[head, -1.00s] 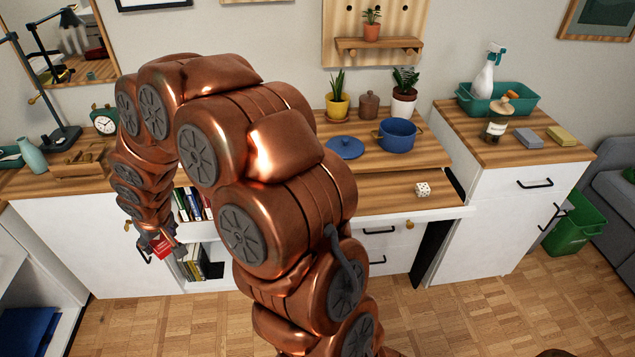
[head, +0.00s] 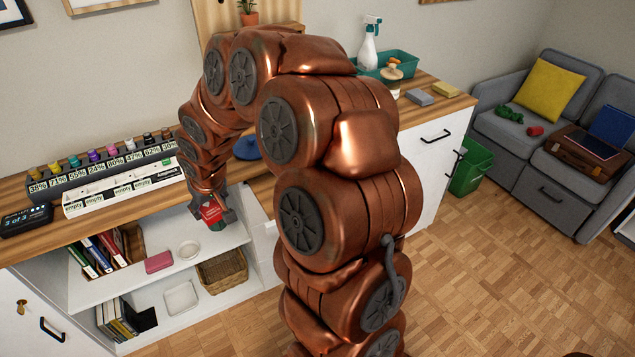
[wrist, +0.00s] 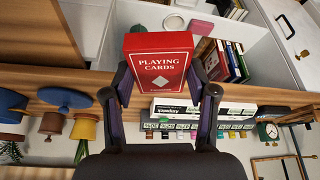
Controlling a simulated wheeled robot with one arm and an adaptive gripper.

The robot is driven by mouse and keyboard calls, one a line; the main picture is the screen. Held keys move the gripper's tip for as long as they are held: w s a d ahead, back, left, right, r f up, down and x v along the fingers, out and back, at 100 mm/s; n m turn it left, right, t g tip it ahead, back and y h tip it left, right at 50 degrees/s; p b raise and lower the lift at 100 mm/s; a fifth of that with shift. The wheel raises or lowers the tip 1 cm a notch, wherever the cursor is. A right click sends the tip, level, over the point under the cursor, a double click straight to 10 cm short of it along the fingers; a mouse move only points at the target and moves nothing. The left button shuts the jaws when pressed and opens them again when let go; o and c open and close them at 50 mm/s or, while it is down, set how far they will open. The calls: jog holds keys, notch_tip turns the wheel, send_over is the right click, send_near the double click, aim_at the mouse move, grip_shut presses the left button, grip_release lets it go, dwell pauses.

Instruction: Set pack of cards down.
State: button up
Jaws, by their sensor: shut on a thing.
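My gripper (head: 216,214) is shut on a red pack of cards (head: 210,211). The pack also shows in the wrist view (wrist: 158,64), with white "PLAYING CARDS" lettering and a diamond on its face, between the two fingers. In the head view my gripper points down, with the pack in front of the white open shelf unit (head: 228,232). I see no support under the pack; its distance from the shelves is hard to judge. My arm hides part of the desk behind it.
The upper shelf holds binders (head: 97,254), a pink box (head: 158,262) and a white bowl (head: 189,250). A wicker basket (head: 222,270) and a white tray (head: 181,297) are lower. A bottle rack (head: 125,190) stands on the wooden top. Open floor lies right.

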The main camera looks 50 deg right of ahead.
jog(key=shift+m+h, duration=0.3)
jog(key=shift+m, duration=0.5)
jog(key=s+d+b, duration=0.2)
jog(key=d, duration=0.2)
jog(key=s+d+f+b, duration=0.1)
jog(key=s+d+b, duration=0.1)
jog(key=s+d, duration=0.1)
jog(key=s+d+f+b, duration=0.1)
jog(key=s+d, duration=0.2)
jog(key=d, duration=0.2)
jog(key=shift+s+d+b, duration=0.25)
jog(key=shift+d+b, duration=0.05)
jog(key=shift+b, duration=0.1)
jog(key=s+d+f+m+b, duration=0.1)
jog(key=s+d+b, duration=0.5)
jog(key=s, duration=0.4)
jog(key=w+d, duration=0.3)
jog(key=w, duration=0.1)
jog(key=w+d+f+p, duration=0.1)
jog(key=w+d, duration=0.2)
jog(key=w, duration=0.2)
jog(key=w+d+p, duration=0.1)
jog(key=w+d, duration=0.2)
jog(key=w, duration=0.1)
jog(key=shift+w+f, duration=0.15)
jog(key=shift+f, duration=0.1)
jog(key=shift+d+f+p, duration=0.1)
jog(key=shift+f+p, duration=0.2)
jog(key=shift+f, duration=1.45)
jog(key=shift+f, duration=0.25)
